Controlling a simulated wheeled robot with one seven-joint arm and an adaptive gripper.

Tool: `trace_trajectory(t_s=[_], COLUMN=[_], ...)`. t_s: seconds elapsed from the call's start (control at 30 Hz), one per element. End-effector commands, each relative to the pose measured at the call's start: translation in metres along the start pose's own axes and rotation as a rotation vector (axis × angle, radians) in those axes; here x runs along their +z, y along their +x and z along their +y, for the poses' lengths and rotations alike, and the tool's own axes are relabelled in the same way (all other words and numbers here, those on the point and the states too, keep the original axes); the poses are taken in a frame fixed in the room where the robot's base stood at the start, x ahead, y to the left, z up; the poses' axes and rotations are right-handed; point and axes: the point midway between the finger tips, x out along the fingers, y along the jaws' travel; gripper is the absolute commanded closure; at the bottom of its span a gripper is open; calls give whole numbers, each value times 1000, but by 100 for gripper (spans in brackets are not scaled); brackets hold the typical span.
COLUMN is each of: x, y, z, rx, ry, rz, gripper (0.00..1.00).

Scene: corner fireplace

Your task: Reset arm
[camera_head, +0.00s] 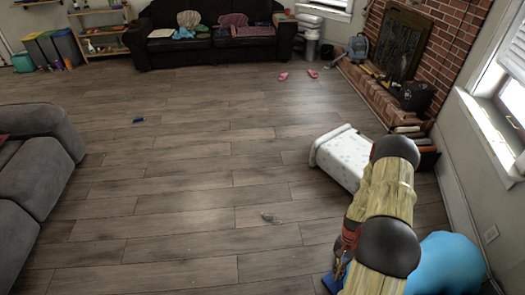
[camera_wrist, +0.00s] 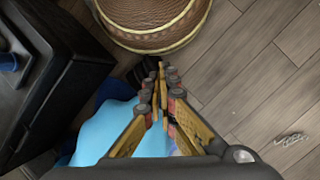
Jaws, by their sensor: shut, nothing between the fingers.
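My gripper (camera_wrist: 158,75) is shut and empty in the wrist view, its yellow fingers meeting near the picture's middle. In the head view my arm, with wood-like links and dark round joints, reaches up from the lower right; part of my gripper (camera_head: 346,242) shows beside it, low over the floor, its fingertips not clear. A light blue rounded thing (camera_head: 450,265) lies right of my arm, partly hidden by it. A light blue surface also shows below the fingers in the wrist view (camera_wrist: 105,130); I cannot tell whether they touch it.
A white patterned chest-like piece (camera_head: 340,155) stands just beyond my arm. A grey sofa (camera_head: 35,165) is at left, a dark couch (camera_head: 210,50) at the back, a brick fireplace (camera_head: 450,40) at right. The middle floor is mostly free.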

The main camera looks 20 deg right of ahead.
Motion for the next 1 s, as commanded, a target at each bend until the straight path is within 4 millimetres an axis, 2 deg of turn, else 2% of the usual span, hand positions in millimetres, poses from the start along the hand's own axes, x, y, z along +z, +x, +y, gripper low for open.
trace_trajectory(t_s=[0.03, 0.2, 0.37, 0.5, 0.7, 1.0], x=[7, 40, 78, 116, 175, 265], y=[-30, -110, -177, -227, -287, -352], z=[-5, -19, -31, -39, -47, -50], rx=[4, 17, 25, 29, 29, 6], ry=[-43, -178, -297, -393, -523, -690], rz=[14, 49, 94, 140, 224, 382], gripper=[100, 100, 100, 100, 100, 100])
